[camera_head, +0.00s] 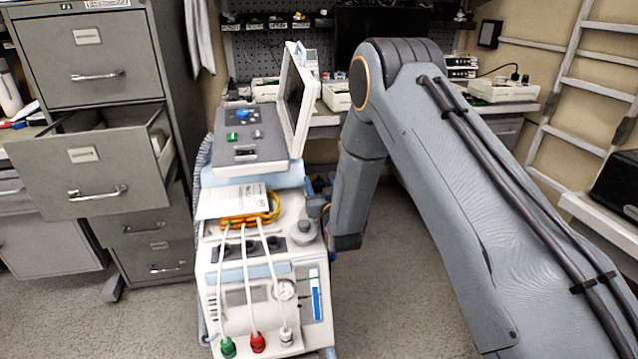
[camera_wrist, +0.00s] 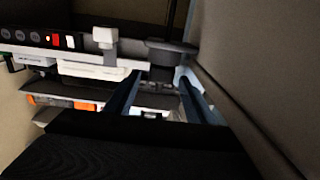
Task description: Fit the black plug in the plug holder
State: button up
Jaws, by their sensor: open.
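In the wrist view, my gripper (camera_wrist: 157,84) is open, its two bluish fingers apart. A dark grey, round-topped piece (camera_wrist: 171,46) stands just past the fingertips, with a thin dark rod rising above it. I cannot tell whether it is the black plug or part of the holder, or whether the fingers touch it. In the head view, my gripper is mostly hidden by the arm and the white medical cart (camera_head: 262,300). No black plug or plug holder can be made out for certain there.
A grey panel with knobs and red and white buttons (camera_wrist: 45,38) is at the wrist view's left, and a wall (camera_wrist: 255,75) at its right. The cart carries a tilted screen (camera_head: 297,95) and cables. A filing cabinet (camera_head: 95,165) has an open drawer at left. Floor shows around the cart.

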notch_tip(320, 180, up, 9)
jog(key=shift+r+b, duration=0.1)
jog(key=shift+b, duration=0.25)
jog(key=s+d+f+m+g+h+p, duration=0.15)
jog(key=s+d+g+h, duration=0.25)
jog(key=s+d+g, duration=0.75)
jog(key=s+d+m+g+p, duration=0.1)
jog(key=s+d+g, duration=0.2)
jog(key=s, duration=1.4)
jog(key=s+d+r+g+h+p, duration=0.1)
jog(key=s+d+g, duration=0.2)
jog(key=s+d, duration=0.5)
jog(key=s, duration=0.9)
jog(key=shift+d+r+m, duration=0.3)
jog(key=shift+d+m, duration=0.05)
jog(key=shift+d, duration=0.05)
